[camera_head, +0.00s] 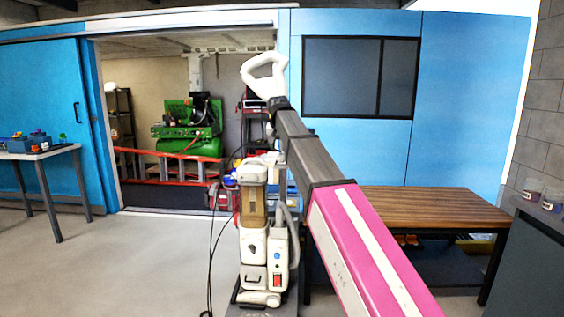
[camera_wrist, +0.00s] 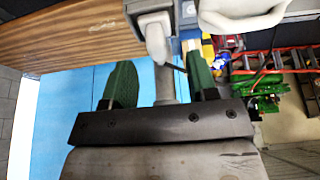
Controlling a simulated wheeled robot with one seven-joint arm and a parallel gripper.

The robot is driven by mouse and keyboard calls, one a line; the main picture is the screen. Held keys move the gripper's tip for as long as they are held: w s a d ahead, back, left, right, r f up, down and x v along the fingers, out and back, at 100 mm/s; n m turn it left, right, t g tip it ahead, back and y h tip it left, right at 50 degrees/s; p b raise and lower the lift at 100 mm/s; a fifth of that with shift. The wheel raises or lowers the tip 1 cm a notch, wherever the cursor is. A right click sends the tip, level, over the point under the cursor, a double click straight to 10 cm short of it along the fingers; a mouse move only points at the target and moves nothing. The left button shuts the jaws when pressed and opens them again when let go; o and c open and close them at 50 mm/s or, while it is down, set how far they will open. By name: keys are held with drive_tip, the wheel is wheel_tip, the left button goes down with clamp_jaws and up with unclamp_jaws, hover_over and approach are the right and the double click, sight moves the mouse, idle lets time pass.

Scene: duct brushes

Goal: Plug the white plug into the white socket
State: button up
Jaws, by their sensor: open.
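My gripper (camera_wrist: 160,62) shows in the wrist view as two green fingers on a dark bar. The fingers are spread apart. A grey tube with a pale, rounded end piece (camera_wrist: 153,25) appears between them; I cannot tell whether either finger touches it. In the head view my dark and pink arm reaches out near a white loop-shaped part (camera_head: 265,75); my fingers cannot be made out there. I cannot pick out the white plug or the white socket for certain in either view. A thin dark cord passes near the right finger in the wrist view.
A white upright vacuum cleaner (camera_head: 262,235) stands in front of me, with black cables (camera_head: 212,250) at its left. A wooden table (camera_head: 430,208) is at the right, a small table (camera_head: 40,153) far left. A green compressor (camera_head: 190,127) stands beyond the doorway. Floor at left is open.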

sight(282, 154)
drive_tip(key=x, duration=0.5)
drive_tip(key=shift+w+d, duration=0.1)
drive_tip(key=shift+d, duration=0.15)
drive_tip(key=c, duration=1)
